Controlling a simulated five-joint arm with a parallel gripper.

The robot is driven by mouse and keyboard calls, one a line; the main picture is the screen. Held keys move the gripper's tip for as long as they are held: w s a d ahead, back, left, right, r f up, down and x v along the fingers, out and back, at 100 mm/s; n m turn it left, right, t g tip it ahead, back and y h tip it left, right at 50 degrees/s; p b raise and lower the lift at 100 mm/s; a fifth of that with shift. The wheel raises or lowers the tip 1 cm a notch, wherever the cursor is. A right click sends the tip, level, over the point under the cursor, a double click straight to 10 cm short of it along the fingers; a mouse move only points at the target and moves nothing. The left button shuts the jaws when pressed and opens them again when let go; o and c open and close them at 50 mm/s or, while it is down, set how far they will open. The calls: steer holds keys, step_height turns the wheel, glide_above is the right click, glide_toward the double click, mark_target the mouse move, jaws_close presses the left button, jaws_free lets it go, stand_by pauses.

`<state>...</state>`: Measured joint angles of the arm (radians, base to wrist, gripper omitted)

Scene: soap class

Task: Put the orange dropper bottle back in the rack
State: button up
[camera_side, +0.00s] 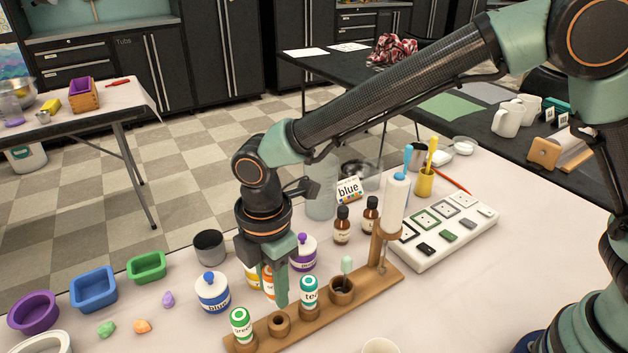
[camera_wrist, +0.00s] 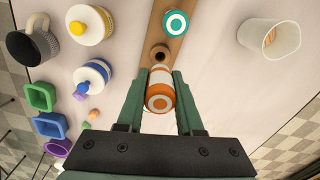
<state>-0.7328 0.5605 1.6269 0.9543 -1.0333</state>
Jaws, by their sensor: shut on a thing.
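The orange dropper bottle (camera_wrist: 160,92) is between the fingers of my gripper (camera_wrist: 160,100) in the wrist view. In the side view the gripper (camera_side: 276,290) points down, and the bottle (camera_side: 267,283) is mostly hidden behind a finger. The wooden rack (camera_side: 370,298) runs along the table, with a green bottle (camera_side: 241,325) and a teal bottle (camera_side: 309,290) standing in it. An empty hole (camera_side: 279,323) lies between those two. In the wrist view the hole (camera_wrist: 160,52) shows just past the bottle. The bottle's exact height over the rack is unclear.
A blue-lidded jar (camera_side: 212,292) and a purple-lidded jar (camera_side: 303,252) stand close behind the rack. A dark cup (camera_side: 209,247) is further back. A white dropper stand (camera_side: 395,205) rises at the rack's right end. A white cup (camera_wrist: 268,40) stands on the near side.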

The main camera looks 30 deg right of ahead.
steer(key=shift+f, duration=0.7)
steer(key=shift+f, duration=2.3)
steer(key=o, duration=0.7)
steer(key=shift+c, duration=0.2)
steer(key=shift+o, duration=0.3)
steer(key=o, duration=0.3)
steer(key=shift+o, duration=0.2)
